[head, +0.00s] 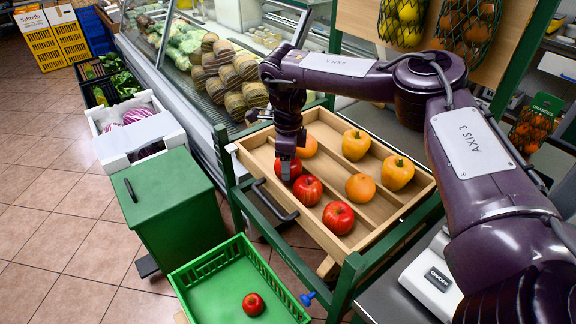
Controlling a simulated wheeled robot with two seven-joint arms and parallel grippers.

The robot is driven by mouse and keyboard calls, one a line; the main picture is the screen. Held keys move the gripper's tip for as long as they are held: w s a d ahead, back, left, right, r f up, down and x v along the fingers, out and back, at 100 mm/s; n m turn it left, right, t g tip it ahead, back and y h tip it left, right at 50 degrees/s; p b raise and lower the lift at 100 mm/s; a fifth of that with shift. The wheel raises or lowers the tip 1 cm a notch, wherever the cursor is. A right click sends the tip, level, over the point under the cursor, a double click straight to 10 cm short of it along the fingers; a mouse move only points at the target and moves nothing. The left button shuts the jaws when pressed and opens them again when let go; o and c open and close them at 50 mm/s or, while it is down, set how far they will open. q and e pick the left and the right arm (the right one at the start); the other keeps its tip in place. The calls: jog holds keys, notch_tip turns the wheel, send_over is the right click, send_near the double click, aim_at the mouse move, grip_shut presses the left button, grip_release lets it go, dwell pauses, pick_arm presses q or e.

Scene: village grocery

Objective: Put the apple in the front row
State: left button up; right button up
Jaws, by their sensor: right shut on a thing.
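A wooden tray (400,214) on a green stand is split into rows by slats. In its front row, nearest the black handle, are three red apples. My right gripper (287,168) points down at the left end of this row, shut on the leftmost apple (295,171). The fingers hide part of that apple, and I cannot tell if it touches the tray floor. The middle apple (307,190) and the right apple (338,217) lie beside it. Another red apple (253,304) lies in the green crate (205,265) below. My left gripper is not in view.
Behind the apples are two oranges (360,187) and, farther back, two yellow peppers (397,173). A black handle (268,203) sticks out at the tray's front. A green box (170,200) stands at left, a scale (432,278) at right. A glass display counter (185,110) is behind.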

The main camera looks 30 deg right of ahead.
jog(key=shift+f, duration=0.95)
jog(key=shift+r, duration=0.1)
jog(key=o, duration=1.1)
notch_tip(320, 180, up, 12)
jog(key=shift+r+p, duration=0.1)
jog(key=shift+p, duration=0.6)
